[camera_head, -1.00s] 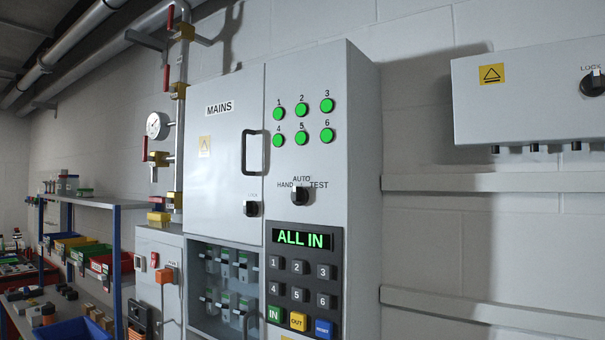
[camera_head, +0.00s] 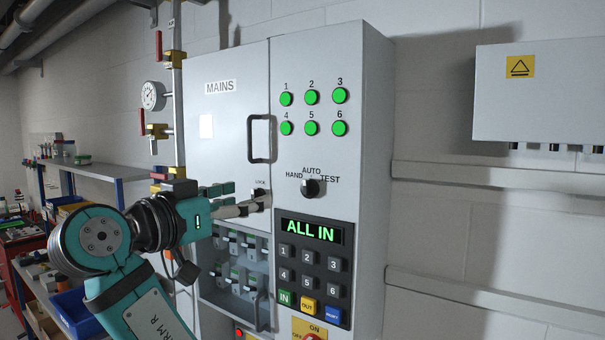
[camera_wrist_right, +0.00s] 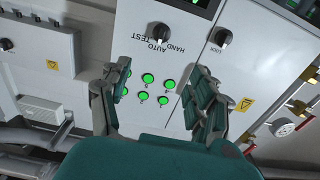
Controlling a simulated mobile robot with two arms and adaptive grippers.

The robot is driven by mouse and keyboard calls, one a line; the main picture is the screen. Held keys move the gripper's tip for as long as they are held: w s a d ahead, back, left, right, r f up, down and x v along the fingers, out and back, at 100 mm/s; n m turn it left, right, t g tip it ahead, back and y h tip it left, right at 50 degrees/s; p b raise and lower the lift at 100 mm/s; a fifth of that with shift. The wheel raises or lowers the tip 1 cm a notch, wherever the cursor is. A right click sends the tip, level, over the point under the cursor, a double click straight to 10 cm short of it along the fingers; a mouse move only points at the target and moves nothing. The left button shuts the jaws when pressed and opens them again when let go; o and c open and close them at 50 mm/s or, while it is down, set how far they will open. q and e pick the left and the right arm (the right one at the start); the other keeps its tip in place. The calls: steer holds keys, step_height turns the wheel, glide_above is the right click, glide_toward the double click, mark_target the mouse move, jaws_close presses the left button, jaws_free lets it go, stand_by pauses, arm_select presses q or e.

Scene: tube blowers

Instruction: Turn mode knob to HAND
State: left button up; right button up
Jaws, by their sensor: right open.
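The mode knob (camera_head: 310,187) is a black rotary knob on the grey cabinet's right panel, under the labels HAND, AUTO and TEST. Its exact pointing is too small to tell. In the right wrist view the knob (camera_wrist_right: 163,32) shows upside down, beyond the fingers. My right gripper (camera_head: 250,198) is teal and dark, open and empty. In the head view it appears left of the mode knob, over the area by the LOCK knob (camera_head: 259,194). Its two spread fingers (camera_wrist_right: 157,76) show in the right wrist view, apart from the knob. My left gripper is out of view.
Green lamps (camera_head: 312,97) sit above the knob, and a keypad with an ALL IN display (camera_head: 310,231) below. The MAINS door has a protruding handle (camera_head: 262,138). A wall box (camera_head: 540,95) is at the right. Shelves (camera_head: 110,172) stand at the left.

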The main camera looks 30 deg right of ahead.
mark_target(304, 183)
steer(key=p+x, duration=0.8)
steer(key=x, duration=0.8)
steer(key=shift+d+r, duration=0.1)
steer(key=shift+d, duration=0.2)
steer(key=shift+w+d, duration=0.2)
steer(key=shift+d, duration=0.25)
steer(key=c, duration=1.1)
